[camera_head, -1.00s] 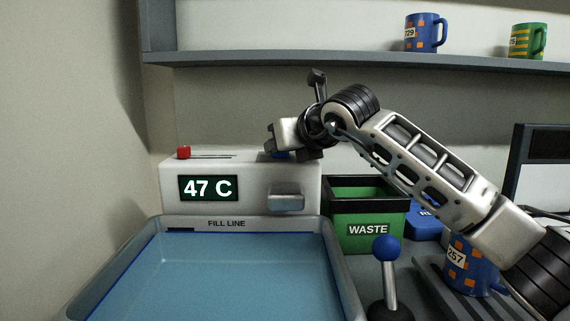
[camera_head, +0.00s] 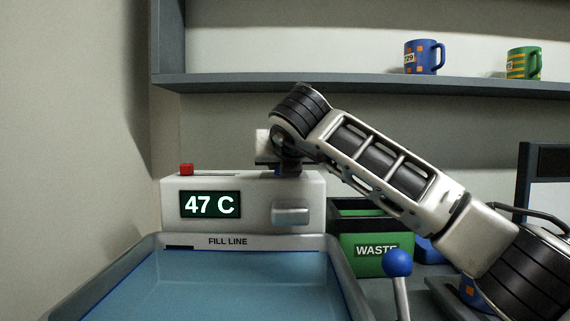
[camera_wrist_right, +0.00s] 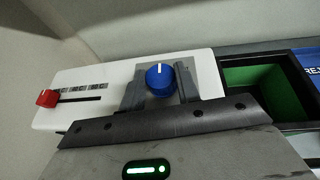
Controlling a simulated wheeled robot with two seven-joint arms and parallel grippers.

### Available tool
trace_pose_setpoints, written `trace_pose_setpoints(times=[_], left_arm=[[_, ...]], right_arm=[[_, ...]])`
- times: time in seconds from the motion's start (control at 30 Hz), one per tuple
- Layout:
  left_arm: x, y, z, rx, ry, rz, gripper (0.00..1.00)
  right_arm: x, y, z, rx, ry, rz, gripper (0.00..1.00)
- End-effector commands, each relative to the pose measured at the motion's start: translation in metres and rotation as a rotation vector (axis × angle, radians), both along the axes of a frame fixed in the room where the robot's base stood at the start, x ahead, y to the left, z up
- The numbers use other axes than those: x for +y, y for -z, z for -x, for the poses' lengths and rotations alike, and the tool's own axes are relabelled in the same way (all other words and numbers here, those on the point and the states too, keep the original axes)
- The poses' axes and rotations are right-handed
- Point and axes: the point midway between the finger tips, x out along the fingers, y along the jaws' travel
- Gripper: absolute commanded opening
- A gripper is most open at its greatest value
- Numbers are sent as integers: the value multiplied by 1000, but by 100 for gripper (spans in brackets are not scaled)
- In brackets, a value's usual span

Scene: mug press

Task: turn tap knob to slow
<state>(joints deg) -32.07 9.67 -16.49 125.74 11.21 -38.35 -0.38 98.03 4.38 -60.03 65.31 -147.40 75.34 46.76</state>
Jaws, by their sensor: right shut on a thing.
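The tap unit is a white box (camera_head: 177,215) with a green display reading 47 C (camera_head: 210,205). The blue tap knob (camera_wrist_right: 160,78) sits on its top, with a white mark pointing to the top of the right wrist view. My right gripper (camera_wrist_right: 160,84) is shut on the knob, one dark finger at each side; in the head view it points down onto the box top (camera_head: 285,167). The knob is hidden there. My left gripper is not in view.
A red slider (camera_wrist_right: 47,98) is on the left of the box top. A basin of water (camera_head: 230,290) lies in front. A green waste bin (camera_head: 372,245) and a blue-topped lever (camera_head: 398,263) are to the right. Mugs (camera_head: 420,57) stand on the shelf above.

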Motion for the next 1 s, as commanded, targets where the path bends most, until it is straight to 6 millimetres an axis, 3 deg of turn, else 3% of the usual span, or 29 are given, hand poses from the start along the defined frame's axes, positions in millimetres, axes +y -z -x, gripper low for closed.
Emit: trace_pose_setpoints(times=[0.17,0.2,0.27,0.67,0.77,1.0], left_arm=[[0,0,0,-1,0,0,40],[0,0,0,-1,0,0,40],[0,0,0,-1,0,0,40],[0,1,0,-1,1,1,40],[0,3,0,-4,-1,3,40],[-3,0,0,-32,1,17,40]], right_arm=[[0,0,0,0,-1,0,9],[0,0,0,0,-1,0,38],[0,0,0,0,-1,0,54],[-1,-3,7,-1,-2,-1,54],[-2,-9,20,-3,-4,0,54],[-8,-31,72,-6,-4,0,54]])
